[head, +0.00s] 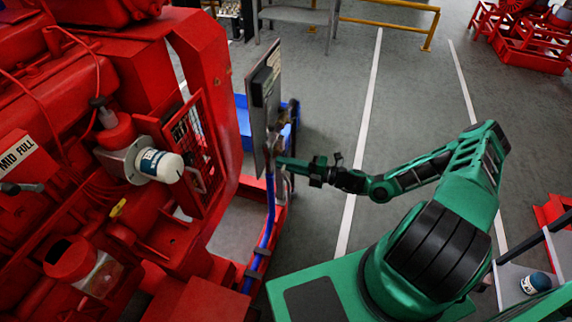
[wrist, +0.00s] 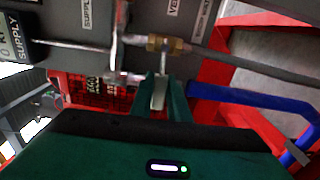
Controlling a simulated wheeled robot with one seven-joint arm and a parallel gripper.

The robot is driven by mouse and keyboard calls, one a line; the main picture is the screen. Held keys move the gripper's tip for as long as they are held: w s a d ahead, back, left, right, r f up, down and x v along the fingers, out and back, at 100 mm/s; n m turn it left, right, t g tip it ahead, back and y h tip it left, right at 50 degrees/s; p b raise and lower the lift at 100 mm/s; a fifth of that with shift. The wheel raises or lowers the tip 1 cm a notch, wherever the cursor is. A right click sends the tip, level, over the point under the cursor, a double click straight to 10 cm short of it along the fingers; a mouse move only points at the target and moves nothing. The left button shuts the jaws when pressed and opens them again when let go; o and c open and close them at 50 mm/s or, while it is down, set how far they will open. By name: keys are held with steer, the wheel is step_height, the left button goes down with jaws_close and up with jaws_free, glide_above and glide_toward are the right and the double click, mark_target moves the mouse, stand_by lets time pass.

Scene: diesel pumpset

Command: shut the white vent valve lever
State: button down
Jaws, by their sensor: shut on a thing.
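In the wrist view, the white vent valve lever (wrist: 158,93) points down from a brass valve (wrist: 178,46) under a label partly reading "VE". My gripper (wrist: 163,100) is shut on this lever, with a green finger on each side of it. In the head view, my gripper (head: 281,161) reaches left to the edge of the upright grey panel (head: 262,105). The lever itself is hidden or too small to tell there.
A pale metal handle (wrist: 117,50) stands left of the brass valve, near a "SUPPLY" label. A blue hose (wrist: 245,100) runs at the right. The red engine (head: 110,150) fills the left of the head view. Open grey floor (head: 400,90) lies behind my arm.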

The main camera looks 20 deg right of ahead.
steer(key=shift+w+d+f, duration=0.1)
steer(key=shift+w+d, duration=0.05)
steer(key=c, duration=1.7)
jaws_free()
steer(key=shift+c, duration=0.2)
steer(key=shift+o, duration=0.3)
steer(key=v, duration=1)
steer(key=shift+s+d, duration=0.25)
